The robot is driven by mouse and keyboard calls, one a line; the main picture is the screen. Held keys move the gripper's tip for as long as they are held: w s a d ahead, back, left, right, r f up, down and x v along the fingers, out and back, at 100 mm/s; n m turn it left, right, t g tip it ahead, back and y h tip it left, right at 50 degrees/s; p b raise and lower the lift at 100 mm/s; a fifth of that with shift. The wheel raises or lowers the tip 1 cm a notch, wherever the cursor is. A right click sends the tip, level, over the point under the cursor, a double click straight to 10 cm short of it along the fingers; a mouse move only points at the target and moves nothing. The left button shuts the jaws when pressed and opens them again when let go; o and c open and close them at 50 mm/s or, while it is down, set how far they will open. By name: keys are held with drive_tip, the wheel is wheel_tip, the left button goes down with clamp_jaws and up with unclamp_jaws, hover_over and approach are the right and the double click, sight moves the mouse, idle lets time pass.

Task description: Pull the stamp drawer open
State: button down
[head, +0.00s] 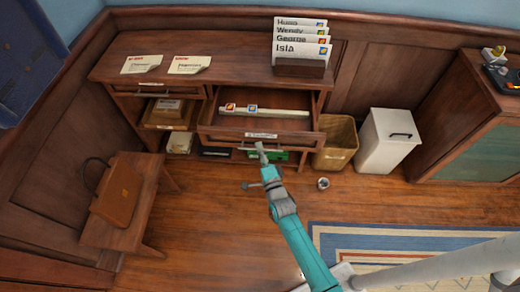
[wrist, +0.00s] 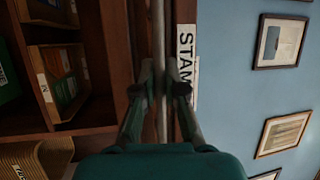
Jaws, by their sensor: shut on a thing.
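The stamp drawer (head: 215,127) stands pulled out from the wooden desk in the head view, with its inside showing. A white strip with small coloured pieces (head: 265,112) lies in it. Its front carries a white label, which reads "STAM" in the wrist view (wrist: 186,55), the rest hidden by a finger. A thin metal bar handle (wrist: 158,30) runs along the drawer front. My gripper (head: 262,150) is at the front of the drawer; in the wrist view its fingers (wrist: 160,88) are shut on the handle, one on each side.
A wicker basket (head: 336,140) and a white bin (head: 388,140) stand right of the desk. A small round item (head: 323,183) lies on the floor. A bench (head: 150,190) with a brown bag (head: 116,193) is at left. Floor before the drawer is mostly clear.

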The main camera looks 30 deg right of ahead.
drive_tip(key=c, duration=1.5)
unclamp_jaws()
drive_tip(key=v, duration=1.2)
drive_tip(key=shift+f, duration=0.15)
drive_tip(key=s+a+r+n+g+y, duration=0.1)
drive_tip(key=s+r+n, duration=0.1)
drive_tip(key=s+n, duration=0.5)
drive_tip(key=s+a+r+n+g, duration=0.1)
drive_tip(key=s+r+n, duration=0.15)
drive_tip(key=s, duration=0.95)
drive_tip(key=s+r+n+g+y, duration=0.1)
drive_tip(key=s+r+n+g, duration=0.2)
drive_tip(key=s+r+n, duration=0.6)
drive_tip(key=s+a+r, duration=0.1)
drive_tip(key=s+r, duration=0.2)
drive_tip(key=shift+s+r, duration=0.4)
